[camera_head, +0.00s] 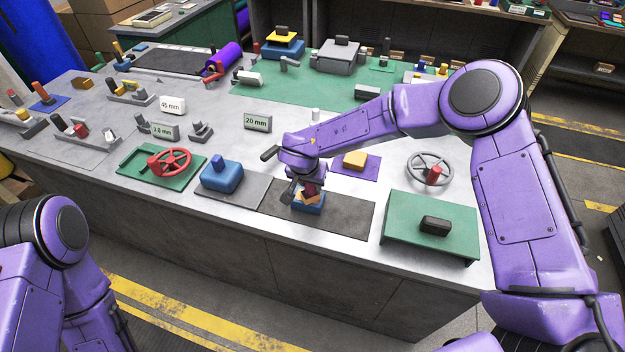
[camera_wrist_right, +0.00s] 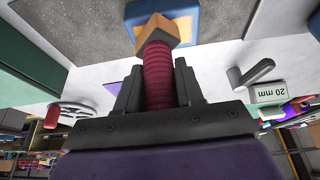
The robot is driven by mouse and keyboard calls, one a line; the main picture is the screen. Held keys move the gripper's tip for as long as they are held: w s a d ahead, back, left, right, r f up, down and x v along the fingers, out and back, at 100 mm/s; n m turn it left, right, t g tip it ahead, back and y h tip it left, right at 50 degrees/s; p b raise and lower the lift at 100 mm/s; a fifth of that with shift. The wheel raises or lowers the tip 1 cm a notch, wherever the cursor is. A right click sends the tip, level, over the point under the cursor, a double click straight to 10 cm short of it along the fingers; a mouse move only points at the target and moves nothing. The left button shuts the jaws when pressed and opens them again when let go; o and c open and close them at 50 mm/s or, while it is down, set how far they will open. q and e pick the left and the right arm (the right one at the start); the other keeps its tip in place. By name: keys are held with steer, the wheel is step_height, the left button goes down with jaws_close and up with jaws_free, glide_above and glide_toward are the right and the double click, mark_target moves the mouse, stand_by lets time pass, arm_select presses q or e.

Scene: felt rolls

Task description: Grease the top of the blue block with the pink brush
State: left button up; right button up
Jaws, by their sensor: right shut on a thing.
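The blue block (camera_head: 317,209) sits on a dark grey mat (camera_head: 350,220) near the front edge of the bench. The gripper hides part of the block in the head view. My left arm shows at lower left, but its gripper is out of view.
A yellow block (camera_head: 354,160) on a purple mat lies behind.

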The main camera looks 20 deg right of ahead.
steer(key=shift+s+a+f, duration=0.15)
steer(key=shift+s+a, duration=0.1)
steer(key=shift+a, duration=0.6)
steer(key=shift+d, duration=0.15)
steer(key=shift+w+d, duration=0.25)
steer(key=shift+d, duration=0.85)
steer(key=shift+a+r, duration=0.1)
steer(key=shift+r, duration=0.1)
steer(key=shift+r, duration=0.75)
steer(key=shift+r, duration=2.55)
